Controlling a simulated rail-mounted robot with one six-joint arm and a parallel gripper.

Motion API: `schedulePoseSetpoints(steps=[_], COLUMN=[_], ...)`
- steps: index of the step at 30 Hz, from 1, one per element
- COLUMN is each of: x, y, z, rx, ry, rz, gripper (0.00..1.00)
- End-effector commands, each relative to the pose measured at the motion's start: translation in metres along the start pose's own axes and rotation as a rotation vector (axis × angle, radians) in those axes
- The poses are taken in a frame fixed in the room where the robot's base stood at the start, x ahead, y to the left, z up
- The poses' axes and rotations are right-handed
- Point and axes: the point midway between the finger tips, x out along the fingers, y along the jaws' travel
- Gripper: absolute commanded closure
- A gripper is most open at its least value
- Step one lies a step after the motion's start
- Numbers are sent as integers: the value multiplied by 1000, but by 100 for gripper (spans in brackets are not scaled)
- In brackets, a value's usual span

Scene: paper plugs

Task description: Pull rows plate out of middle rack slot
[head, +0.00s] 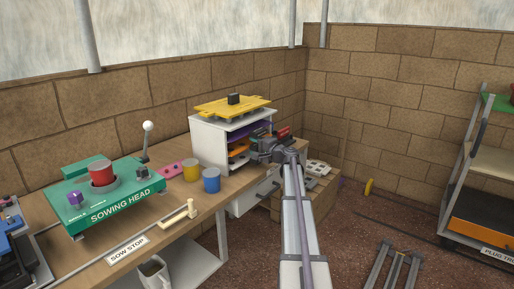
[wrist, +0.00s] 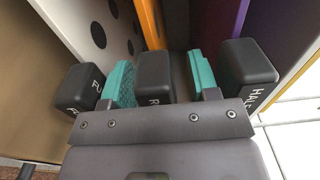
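The white rack (head: 210,142) stands at the back end of the bench, with plates in its slots. The orange plate (wrist: 150,20) lies in the middle slot; its black handle (wrist: 154,88) has a lettered face, of which only an R shows. In the head view my gripper (head: 268,150) is at the rack's open front and hides part of the slots. The orange plate (head: 238,150) still shows inside the rack.
In the wrist view, a holed white plate (wrist: 90,30) with a black handle (wrist: 80,90) is left, and a purple plate (wrist: 215,20) with a handle marked HAL (wrist: 246,72) is right, both close to my fingers. A yellow plate (head: 232,106) lies atop the rack.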

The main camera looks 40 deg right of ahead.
Motion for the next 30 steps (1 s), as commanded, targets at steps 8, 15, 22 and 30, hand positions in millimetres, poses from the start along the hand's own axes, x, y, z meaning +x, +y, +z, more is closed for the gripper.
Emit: schedulePoseSetpoints(steps=[8,15,22,30], x=[0,0,0,0], y=[0,0,0,0], z=[0,0,0,0], rx=[0,0,0,0], ry=[0,0,0,0], rz=[0,0,0,0], gripper=[72,95,90,100])
